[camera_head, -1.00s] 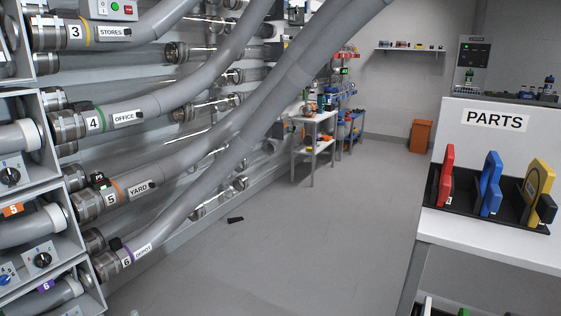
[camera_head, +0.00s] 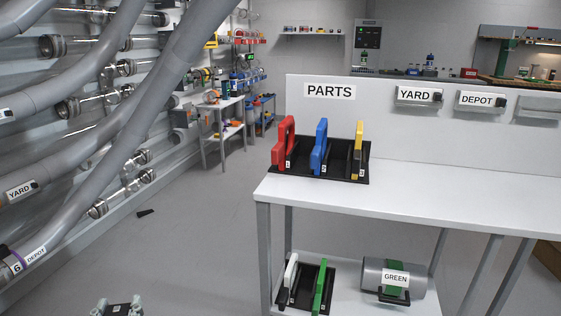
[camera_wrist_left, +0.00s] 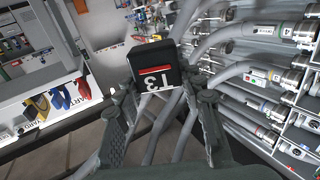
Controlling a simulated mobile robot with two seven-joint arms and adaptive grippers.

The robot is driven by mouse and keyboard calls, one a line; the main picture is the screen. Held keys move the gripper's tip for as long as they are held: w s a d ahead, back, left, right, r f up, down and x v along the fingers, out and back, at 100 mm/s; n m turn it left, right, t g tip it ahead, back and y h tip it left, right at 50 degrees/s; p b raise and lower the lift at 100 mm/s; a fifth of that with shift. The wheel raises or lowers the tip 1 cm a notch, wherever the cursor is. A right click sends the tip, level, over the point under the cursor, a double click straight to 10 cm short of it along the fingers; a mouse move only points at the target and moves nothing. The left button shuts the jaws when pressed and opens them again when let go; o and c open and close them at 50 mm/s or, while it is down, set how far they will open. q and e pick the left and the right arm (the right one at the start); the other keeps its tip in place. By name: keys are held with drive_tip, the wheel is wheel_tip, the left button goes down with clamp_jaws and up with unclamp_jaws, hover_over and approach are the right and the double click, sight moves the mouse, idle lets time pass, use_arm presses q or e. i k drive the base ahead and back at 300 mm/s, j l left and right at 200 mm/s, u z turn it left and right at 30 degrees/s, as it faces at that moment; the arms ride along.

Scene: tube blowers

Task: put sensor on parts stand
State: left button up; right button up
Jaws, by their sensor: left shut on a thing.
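The parts stand (camera_head: 425,210) is a white-topped table with a grey back panel and a PARTS sign (camera_head: 330,91). It stands right of centre in the head view. My left gripper (camera_head: 118,308) shows at the bottom edge of the head view, well apart from the stand and to its left. In the head view only a dark top shows between the fingers. My right gripper is out of view.
A black rack (camera_head: 360,175) with red, blue and yellow parts fills the tabletop's left end; the top right of it is bare. The lower shelf holds another rack and a grey cylinder labelled GREEN (camera_head: 370,275). Large grey tubes (camera_head: 110,140) run along the left.

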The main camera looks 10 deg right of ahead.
sight(450, 194)
drive_tip(key=k+l+z, duration=0.1)
drive_tip(key=l, duration=0.2)
drive_tip(key=k+l, duration=0.1)
drive_tip(key=l, duration=0.2)
drive_tip(key=k+l+z, duration=0.15)
drive_tip(key=l, duration=0.15)
drive_tip(key=k+l, duration=0.1)
drive_tip(key=l, duration=0.35)
drive_tip(key=k+l, duration=0.1)
drive_tip(key=l, duration=0.35)
drive_tip(key=k+l, duration=0.1)
drive_tip(key=l, duration=0.35)
drive_tip(key=k+l, duration=0.15)
drive_tip(key=l, duration=0.3)
